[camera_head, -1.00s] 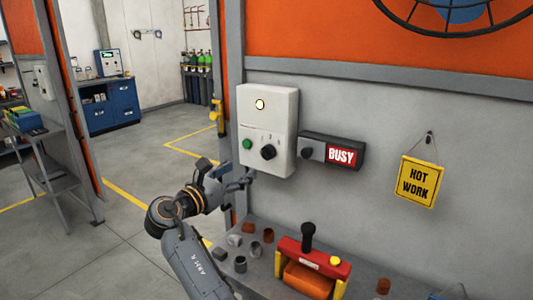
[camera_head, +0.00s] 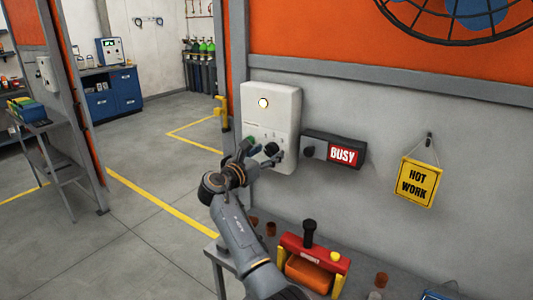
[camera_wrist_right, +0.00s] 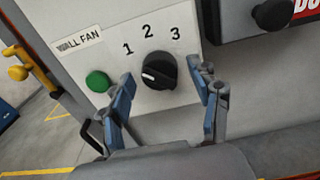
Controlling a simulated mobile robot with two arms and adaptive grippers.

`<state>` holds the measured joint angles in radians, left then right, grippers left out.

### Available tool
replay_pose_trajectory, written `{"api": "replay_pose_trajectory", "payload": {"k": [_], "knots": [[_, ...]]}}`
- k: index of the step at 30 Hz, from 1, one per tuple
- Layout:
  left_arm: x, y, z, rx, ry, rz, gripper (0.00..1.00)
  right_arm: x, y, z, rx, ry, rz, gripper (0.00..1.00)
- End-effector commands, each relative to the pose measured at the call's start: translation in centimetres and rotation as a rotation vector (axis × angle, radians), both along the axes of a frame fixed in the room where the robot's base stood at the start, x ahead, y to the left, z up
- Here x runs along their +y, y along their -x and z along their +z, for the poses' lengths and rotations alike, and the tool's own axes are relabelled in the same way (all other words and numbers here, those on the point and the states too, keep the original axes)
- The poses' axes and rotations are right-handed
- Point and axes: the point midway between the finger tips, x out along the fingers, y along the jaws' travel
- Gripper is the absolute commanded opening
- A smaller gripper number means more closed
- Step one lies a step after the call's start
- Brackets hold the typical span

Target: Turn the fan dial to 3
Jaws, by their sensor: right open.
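The fan dial is a round black knob (camera_wrist_right: 159,70) on a white control box (camera_head: 285,100), below the numbers 1, 2 and 3. Its white mark points left, below the 1. In the head view the dial (camera_head: 271,149) is partly covered by my right gripper (camera_head: 262,153). In the wrist view my right gripper (camera_wrist_right: 165,82) is open, with one finger at each side of the dial and gaps between; I see no contact. A green button (camera_wrist_right: 97,81) sits left of the dial. The wall fan (camera_head: 460,15) shows at the top right. My left gripper is out of view.
A dark box with a knob and a BUSY sign (camera_head: 343,155) is right of the control box. A HOT WORK sign (camera_head: 417,183) hangs farther right. Below, a bench holds a red and yellow tool holder (camera_head: 312,257). Open floor lies left.

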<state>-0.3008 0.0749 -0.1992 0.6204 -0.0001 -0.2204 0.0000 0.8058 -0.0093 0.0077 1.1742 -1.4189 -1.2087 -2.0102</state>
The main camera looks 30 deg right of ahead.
Motion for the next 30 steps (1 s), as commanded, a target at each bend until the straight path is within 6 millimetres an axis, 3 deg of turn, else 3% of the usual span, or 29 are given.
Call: {"api": "replay_pose_trajectory", "payload": {"k": [2,9,20,30], "knots": [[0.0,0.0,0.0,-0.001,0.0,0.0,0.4,0.0,0.0,0.0,0.0,0.0,0.0,0.58],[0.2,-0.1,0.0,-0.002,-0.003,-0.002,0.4,0.0,0.0,0.0,0.0,0.0,0.0,0.1],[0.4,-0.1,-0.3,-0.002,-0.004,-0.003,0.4,0.0,0.0,0.0,-0.04,-0.016,0.0,0.08],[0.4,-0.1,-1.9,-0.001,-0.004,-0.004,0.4,0.0,0.0,-0.2,-0.253,-0.103,0.0,0.08]]}}
